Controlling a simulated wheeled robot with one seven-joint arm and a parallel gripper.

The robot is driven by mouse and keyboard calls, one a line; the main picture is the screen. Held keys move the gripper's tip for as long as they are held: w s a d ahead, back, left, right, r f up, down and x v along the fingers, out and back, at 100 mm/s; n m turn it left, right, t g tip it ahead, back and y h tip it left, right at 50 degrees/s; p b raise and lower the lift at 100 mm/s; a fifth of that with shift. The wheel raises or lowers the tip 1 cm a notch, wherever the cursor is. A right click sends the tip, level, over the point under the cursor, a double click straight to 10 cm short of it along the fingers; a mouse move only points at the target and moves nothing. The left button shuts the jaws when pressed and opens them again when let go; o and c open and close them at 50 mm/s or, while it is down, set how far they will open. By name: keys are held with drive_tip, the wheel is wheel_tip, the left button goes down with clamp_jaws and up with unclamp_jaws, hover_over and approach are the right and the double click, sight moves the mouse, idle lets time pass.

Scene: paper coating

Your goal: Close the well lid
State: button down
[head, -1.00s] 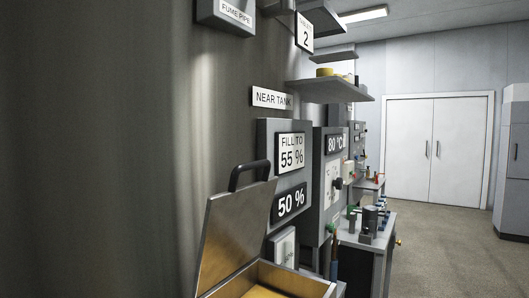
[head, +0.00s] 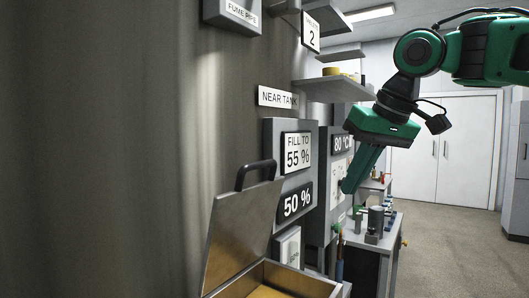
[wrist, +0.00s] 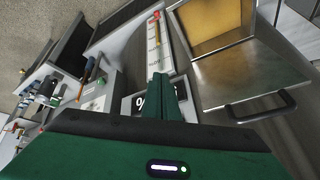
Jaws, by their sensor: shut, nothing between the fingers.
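The well lid (head: 240,232) is a metal plate with a black handle (head: 256,172) on its top edge. It stands raised and open at the back of the well (head: 318,284), a box whose inside looks yellowish. In the wrist view the lid (wrist: 245,80) and its handle (wrist: 262,108) are at the right, beside the yellowish well opening (wrist: 212,38). My gripper (head: 347,188) is shut and empty, pointing down to the right of the lid and apart from it. In the wrist view my gripper's fingers (wrist: 168,82) show left of the lid.
The tank wall (head: 120,150) fills the left. Panels read "FILL TO 55 %" (head: 297,152) and "50 %" (head: 296,201) behind the lid. A shelf (head: 335,90) juts out above. A bench with small parts (head: 375,240) stands at the right; open floor (head: 450,240) lies beyond.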

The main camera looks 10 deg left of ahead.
drive_tip(key=s+a+r+n+y, duration=0.2)
drive_tip(key=s+a+r+n, duration=0.2)
drive_tip(key=a+r, duration=0.35)
drive_tip(key=s+a+r+n+y, duration=0.2)
drive_tip(key=s+a+r+n, duration=0.2)
drive_tip(key=a+r, duration=0.35)
drive_tip(key=shift+m, duration=0.3)
drive_tip(key=a+f, duration=0.1)
drive_tip(key=f, duration=0.1)
drive_tip(key=w+a+f, duration=0.1)
drive_tip(key=f, duration=0.2)
drive_tip(key=a+f, duration=0.1)
drive_tip(key=f, duration=0.1)
drive_tip(key=shift+w+a+f, duration=0.15)
drive_tip(key=shift+w+f, duration=0.1)
drive_tip(key=shift+w, duration=0.15)
drive_tip(key=shift+s+d+f+g, duration=0.2)
drive_tip(key=shift+d+f+g, duration=0.15)
drive_tip(key=shift+d, duration=0.3)
